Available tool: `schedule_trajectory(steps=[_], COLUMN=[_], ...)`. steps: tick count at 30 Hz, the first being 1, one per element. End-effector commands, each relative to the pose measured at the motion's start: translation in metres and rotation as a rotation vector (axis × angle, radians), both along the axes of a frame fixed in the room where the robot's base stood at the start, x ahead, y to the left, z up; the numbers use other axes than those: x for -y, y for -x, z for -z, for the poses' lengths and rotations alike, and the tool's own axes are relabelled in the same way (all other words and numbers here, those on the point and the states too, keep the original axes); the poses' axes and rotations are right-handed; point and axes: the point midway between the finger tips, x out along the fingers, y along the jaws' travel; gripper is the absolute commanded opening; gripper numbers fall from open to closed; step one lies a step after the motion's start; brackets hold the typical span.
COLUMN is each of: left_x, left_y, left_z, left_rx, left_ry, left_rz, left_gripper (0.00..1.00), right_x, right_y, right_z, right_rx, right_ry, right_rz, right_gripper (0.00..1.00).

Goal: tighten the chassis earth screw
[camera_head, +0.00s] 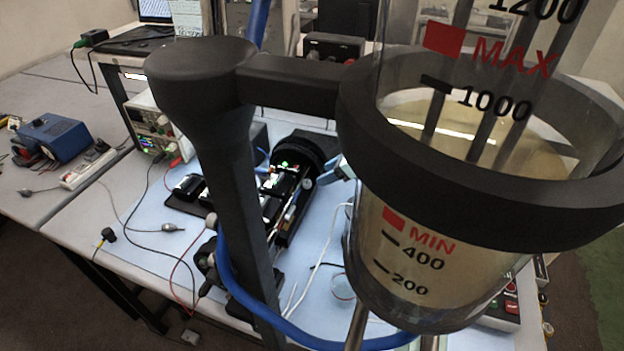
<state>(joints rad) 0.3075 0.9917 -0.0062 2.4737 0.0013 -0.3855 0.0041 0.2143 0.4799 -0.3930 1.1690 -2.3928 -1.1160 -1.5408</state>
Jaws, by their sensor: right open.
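A black chassis with open electronics (272,200) lies on the light blue mat (135,215) in the middle of the bench, with a small green light near its round black end. The earth screw is too small or hidden to make out. My right gripper (328,174) shows as pale blue-grey fingers just right of the chassis, open, with nothing seen between them. The large clear vessel hides the arm behind it. I cannot tell whether the fingers touch the chassis. My left gripper is not in view.
A clear graduated vessel (425,270) in a black ring on a dark post (228,150) blocks the near right. A blue hose (285,335) curves around the post's foot. Blue box (52,138), power strip (88,168), instruments (150,128) and loose leads lie left.

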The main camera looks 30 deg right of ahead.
Motion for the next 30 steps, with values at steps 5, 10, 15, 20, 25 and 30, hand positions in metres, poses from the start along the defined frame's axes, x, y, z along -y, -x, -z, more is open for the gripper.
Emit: schedule_trajectory(steps=[5, 10, 15, 20, 25, 30], left_x=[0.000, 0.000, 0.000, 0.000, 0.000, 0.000], left_y=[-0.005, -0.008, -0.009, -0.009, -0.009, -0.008], left_z=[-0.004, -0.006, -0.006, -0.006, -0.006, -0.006], left_rx=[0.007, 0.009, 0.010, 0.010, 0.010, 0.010], left_ry=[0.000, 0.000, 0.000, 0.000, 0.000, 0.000], left_rz=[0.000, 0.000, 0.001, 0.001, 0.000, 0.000], left_gripper=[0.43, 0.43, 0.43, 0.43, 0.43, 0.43], right_x=[-0.017, -0.027, -0.031, -0.031, -0.031, -0.031], right_y=[-0.021, -0.034, -0.039, -0.039, -0.039, -0.039], right_z=[0.025, 0.040, 0.047, 0.048, 0.048, 0.048], right_rx=[-0.001, 0.001, 0.001, 0.001, 0.001, 0.001], right_ry=[-0.001, -0.002, -0.001, -0.001, -0.001, -0.001], right_rz=[-0.003, -0.001, 0.000, 0.000, 0.000, 0.000], right_gripper=[0.55, 0.55, 0.55, 0.55, 0.35, 0.00])
